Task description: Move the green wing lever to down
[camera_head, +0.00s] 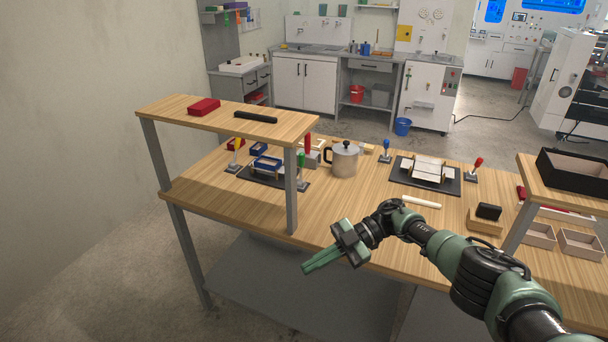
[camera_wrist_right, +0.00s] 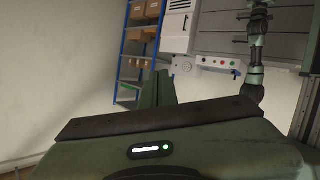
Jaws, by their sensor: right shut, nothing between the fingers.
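The green lever (camera_head: 301,160) stands on the table by the left box-forming fixture (camera_head: 265,181), just right of the shelf's front post. Its handle looks roughly upright; its exact setting is too small to tell. My right gripper (camera_head: 306,268) is shut and empty, in front of the table's front edge, well short of the lever and pointing left. Its green fingers also show in the right wrist view (camera_wrist_right: 158,90), close together with nothing held. My left gripper is not in view.
A wooden shelf (camera_head: 215,117) on grey posts (camera_head: 291,205) stands over the table's left end, its front post close to the green lever. A yellow lever (camera_head: 238,144), red lever (camera_head: 308,141) and metal pot (camera_head: 344,160) are nearby. The table front (camera_head: 340,220) is clear.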

